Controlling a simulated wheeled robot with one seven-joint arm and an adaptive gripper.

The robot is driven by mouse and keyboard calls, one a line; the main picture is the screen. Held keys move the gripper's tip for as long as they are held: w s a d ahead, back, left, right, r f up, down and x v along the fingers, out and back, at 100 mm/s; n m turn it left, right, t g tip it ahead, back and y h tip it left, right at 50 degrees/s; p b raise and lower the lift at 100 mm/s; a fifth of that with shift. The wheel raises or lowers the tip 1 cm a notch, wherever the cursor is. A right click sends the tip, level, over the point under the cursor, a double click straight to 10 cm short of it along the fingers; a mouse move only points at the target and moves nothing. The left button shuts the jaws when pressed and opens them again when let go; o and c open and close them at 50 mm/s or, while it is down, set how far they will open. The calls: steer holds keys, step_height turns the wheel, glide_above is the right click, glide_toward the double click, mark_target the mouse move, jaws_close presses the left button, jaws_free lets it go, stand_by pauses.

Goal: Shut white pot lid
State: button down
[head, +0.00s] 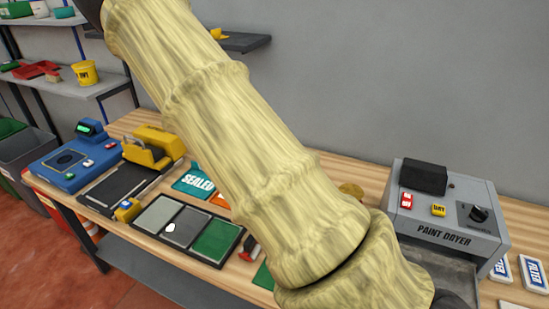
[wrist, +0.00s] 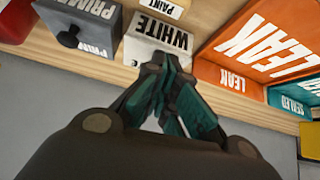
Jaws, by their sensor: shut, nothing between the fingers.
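A white block lettered WHITE (wrist: 143,52) stands at the front edge of the wooden surface in the wrist view, with a smaller PAINT label (wrist: 168,8) above it. I take it for the white pot; I cannot tell which part is its lid or how far open it is. My gripper (wrist: 157,65) is shut and empty, its teal-padded fingers together. The fingertips overlap the lower part of the white block in the picture; whether they touch it I cannot tell. In the head view my arm hides the gripper and the pot.
A grey PRIMER block (wrist: 80,22) with a dark knob stands left of the white one, and an orange LEAK box (wrist: 228,78) right. In the head view, a grey paint dryer (head: 447,215) stands on the right of the bench, and a blue machine (head: 72,160) on the left.

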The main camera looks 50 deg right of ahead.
step_height(320, 180, up, 4)
steer(key=p, duration=0.3)
steer(key=s+a+f+b, duration=0.1)
steer(key=a, duration=0.1)
steer(key=a+f+b, duration=0.1)
steer(key=a, duration=0.2)
steer(key=s+a+f+b, duration=0.1)
steer(key=a, duration=0.1)
steer(key=shift+s+a+f, duration=0.1)
steer(key=shift+s+a, duration=0.25)
steer(key=shift+a, duration=0.05)
steer(key=shift+s+a+f+b, duration=0.2)
steer(key=shift+a+b, duration=0.15)
steer(key=shift+a, duration=0.2)
